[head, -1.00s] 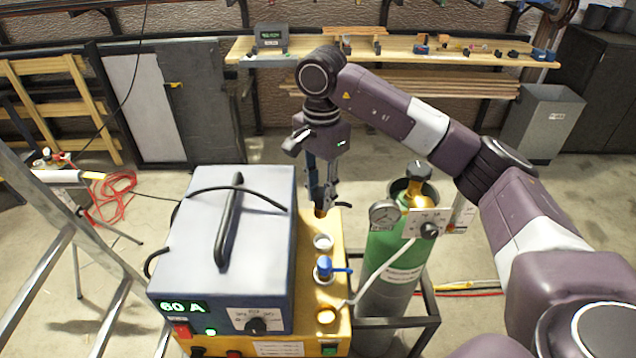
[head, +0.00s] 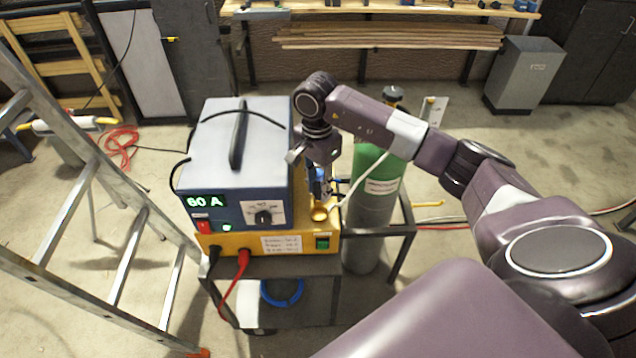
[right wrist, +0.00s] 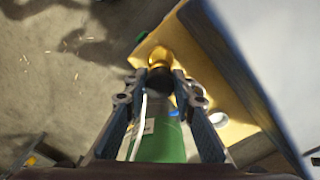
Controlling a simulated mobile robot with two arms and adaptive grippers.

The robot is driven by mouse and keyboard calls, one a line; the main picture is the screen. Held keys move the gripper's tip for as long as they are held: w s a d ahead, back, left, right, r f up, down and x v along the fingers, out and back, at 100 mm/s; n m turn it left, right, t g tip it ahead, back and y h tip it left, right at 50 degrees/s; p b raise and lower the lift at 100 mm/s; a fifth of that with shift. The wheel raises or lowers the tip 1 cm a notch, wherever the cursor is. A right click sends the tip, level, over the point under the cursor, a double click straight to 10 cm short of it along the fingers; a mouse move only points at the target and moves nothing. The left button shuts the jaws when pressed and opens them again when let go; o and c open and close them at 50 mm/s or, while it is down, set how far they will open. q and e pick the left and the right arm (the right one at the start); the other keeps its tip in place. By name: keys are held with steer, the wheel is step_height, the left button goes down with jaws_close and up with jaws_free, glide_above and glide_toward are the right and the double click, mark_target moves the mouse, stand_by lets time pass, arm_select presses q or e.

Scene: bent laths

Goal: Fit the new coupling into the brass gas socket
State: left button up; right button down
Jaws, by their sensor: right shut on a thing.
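The brass gas socket (head: 320,214) is a bright ring in the yellow base of the welding unit, at its front right corner. In the right wrist view the brass socket (right wrist: 157,55) shows just beyond my fingertips. My right gripper (head: 325,195) points down, close above the socket. It is shut on the coupling, which shows as a dark round piece (right wrist: 158,80) between the fingertips in the right wrist view. I cannot tell whether the coupling touches the socket. My left gripper is not in view.
The grey welding unit (head: 232,155) stands close left of my gripper. The green gas cylinder (head: 375,185) with a white hose stands to the right. A ladder (head: 125,255) leans at left.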

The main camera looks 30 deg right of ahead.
mark_target(319, 204)
step_height(319, 204, down, 4)
steer(key=shift+s+a+r+b, duration=0.15)
steer(key=shift+b, duration=0.95)
steer(key=shift+f+b, duration=0.3)
steer(key=shift+f, duration=0.05)
steer(key=shift+f+b, duration=0.3)
steer(key=shift+f, duration=0.1)
arm_select(q)
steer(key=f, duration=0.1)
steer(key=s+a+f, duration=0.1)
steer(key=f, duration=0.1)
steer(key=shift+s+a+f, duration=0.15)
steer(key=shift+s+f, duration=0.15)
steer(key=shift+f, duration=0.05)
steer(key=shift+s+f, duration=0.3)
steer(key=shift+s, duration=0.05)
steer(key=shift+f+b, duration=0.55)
steer(key=shift+b, duration=0.25)
arm_select(e)
steer(key=shift+f, duration=0.2)
steer(key=c, duration=1.5)
jaws_free()
steer(key=shift+c, duration=0.2)
